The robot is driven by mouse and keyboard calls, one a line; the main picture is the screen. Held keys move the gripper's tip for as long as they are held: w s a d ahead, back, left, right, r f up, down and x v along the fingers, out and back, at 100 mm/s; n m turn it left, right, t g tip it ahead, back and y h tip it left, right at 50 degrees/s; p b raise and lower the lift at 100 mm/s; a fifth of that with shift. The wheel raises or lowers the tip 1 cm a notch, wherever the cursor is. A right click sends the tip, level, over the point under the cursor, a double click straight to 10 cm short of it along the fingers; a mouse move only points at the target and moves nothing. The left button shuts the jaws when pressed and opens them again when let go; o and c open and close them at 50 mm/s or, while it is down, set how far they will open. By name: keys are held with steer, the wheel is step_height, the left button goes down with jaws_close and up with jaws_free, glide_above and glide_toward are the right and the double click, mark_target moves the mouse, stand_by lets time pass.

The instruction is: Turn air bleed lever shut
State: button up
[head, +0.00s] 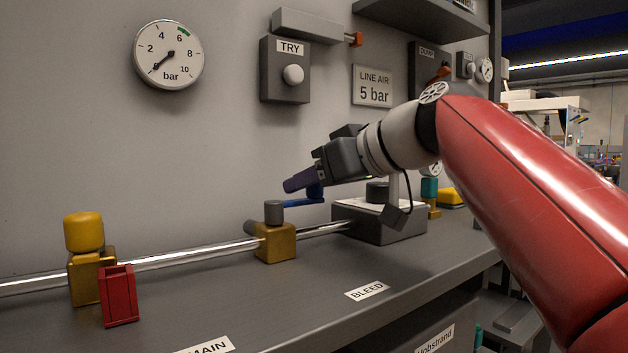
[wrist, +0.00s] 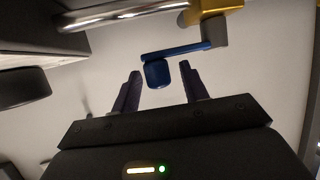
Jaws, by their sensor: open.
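The blue bleed lever (head: 303,202) sits on a grey hub (head: 274,211) above a brass valve body (head: 275,243), behind the BLEED label (head: 367,291). It points right, roughly along the pipe, and ends in a blue knob. In the wrist view the lever (wrist: 178,51) runs left from its hub, and its knob (wrist: 157,74) appears between the fingertips. My gripper (head: 299,184) is open at the knob end; it also shows in the wrist view (wrist: 160,80). Its fingers show gaps on both sides of the knob. In the head view the fingers partly cover the knob.
A shiny pipe (head: 190,258) runs along the wall to a grey box (head: 380,224) under my wrist. A yellow-capped valve (head: 84,232) with a red tag (head: 120,296) stands at left. The gauge (head: 169,54) needle points below 2. The shelf front is clear.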

steer(key=shift+c, duration=0.4)
jaws_close()
